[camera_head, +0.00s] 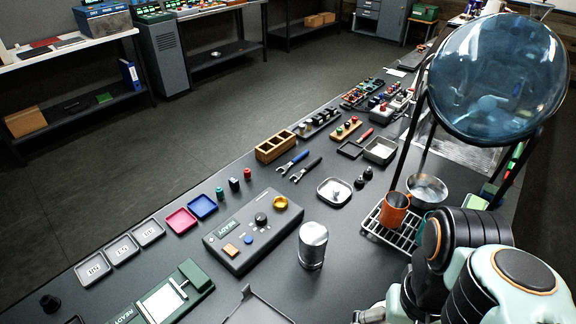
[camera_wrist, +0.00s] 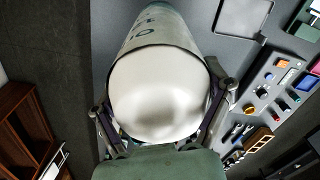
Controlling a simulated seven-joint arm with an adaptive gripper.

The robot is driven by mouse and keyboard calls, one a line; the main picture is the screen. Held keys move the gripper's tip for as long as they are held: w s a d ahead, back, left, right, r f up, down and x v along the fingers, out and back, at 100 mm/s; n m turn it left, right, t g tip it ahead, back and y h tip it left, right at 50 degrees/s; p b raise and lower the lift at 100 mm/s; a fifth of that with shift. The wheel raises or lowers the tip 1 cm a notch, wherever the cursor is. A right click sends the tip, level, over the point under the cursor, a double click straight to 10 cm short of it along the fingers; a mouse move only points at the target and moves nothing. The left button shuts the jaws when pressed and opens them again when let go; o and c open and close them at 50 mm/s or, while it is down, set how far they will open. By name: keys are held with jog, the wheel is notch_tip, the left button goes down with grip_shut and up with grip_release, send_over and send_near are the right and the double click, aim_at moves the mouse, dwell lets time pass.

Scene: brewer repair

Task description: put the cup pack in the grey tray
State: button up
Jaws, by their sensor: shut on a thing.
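In the wrist view, a large white cylinder with a rounded pale end and dark printed marks, which looks like the cup pack (camera_wrist: 158,95), fills the middle. My gripper (camera_wrist: 160,112) is shut on it, one finger on each side. Its far end runs toward the top of the view. A flat grey tray with a thin raised rim (camera_wrist: 240,37) lies on the bench beyond it, to the right of the pack. In the head view, part of this tray (camera_head: 247,292) shows at the bottom edge. My gripper and the pack are not visible there.
A control box (camera_head: 252,232) and a silver canister (camera_head: 313,246) stand near the tray. A green device (camera_head: 165,298) lies to its left. A wire rack with an orange mug (camera_head: 394,210) and a large blue glass globe (camera_head: 498,78) stand at right. A brown wooden shelf (camera_wrist: 22,125) shows in the wrist view.

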jog(key=w+a+n, duration=0.1)
jog(key=a+n, duration=0.4)
jog(key=a, duration=0.7)
jog(key=w+a+f, duration=0.3)
jog(key=w+f, duration=0.3)
jog(key=w+a+f, duration=0.3)
jog(key=w+f, duration=0.3)
jog(key=shift+a+f, duration=0.2)
jog(key=shift+a, duration=0.05)
jog(key=shift+w, duration=0.1)
jog(key=o, duration=1.1)
jog(key=shift+f, duration=0.15)
